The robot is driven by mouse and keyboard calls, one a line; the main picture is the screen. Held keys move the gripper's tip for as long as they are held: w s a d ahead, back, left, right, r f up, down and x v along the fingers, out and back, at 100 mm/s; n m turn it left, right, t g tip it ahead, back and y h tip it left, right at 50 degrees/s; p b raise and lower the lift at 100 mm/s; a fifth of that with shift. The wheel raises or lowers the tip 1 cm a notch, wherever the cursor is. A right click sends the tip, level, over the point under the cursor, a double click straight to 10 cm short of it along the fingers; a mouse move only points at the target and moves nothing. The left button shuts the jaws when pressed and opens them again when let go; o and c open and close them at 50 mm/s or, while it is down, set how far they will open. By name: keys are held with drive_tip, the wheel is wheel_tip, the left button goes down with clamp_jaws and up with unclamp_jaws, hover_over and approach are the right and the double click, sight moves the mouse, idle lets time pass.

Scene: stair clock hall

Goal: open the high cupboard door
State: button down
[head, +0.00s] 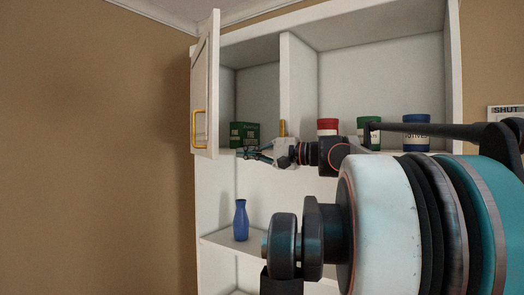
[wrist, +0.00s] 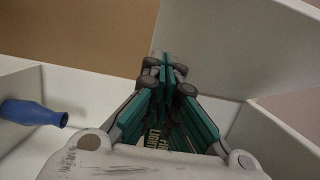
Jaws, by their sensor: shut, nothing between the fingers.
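The white high cupboard door (head: 206,85) hangs at the upper left of the cupboard in the head view. It stands swung outward, seen at a steep angle, so the left compartment behind it is open. Its yellow handle (head: 199,127) is on the door's lower part. My gripper (head: 246,153) is shut and empty, just right of the door's lower edge and in front of the compartment's floor. It looks apart from the handle. In the wrist view my gripper (wrist: 165,68) shows its fingers together, with a pale panel beyond them on the right.
A green box (head: 244,134) stands in the left compartment near my gripper. Red (head: 327,126), green (head: 369,130) and blue (head: 416,131) containers stand in the right compartment. A blue vase (head: 241,220) is on the shelf below. The space left of the door is clear up to the brown wall.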

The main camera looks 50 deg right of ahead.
drive_tip(key=w+a+p, duration=0.1)
drive_tip(key=w+a, duration=0.2)
drive_tip(key=a, duration=0.1)
drive_tip(key=shift+w, duration=0.4)
drive_tip(key=shift+a, duration=0.1)
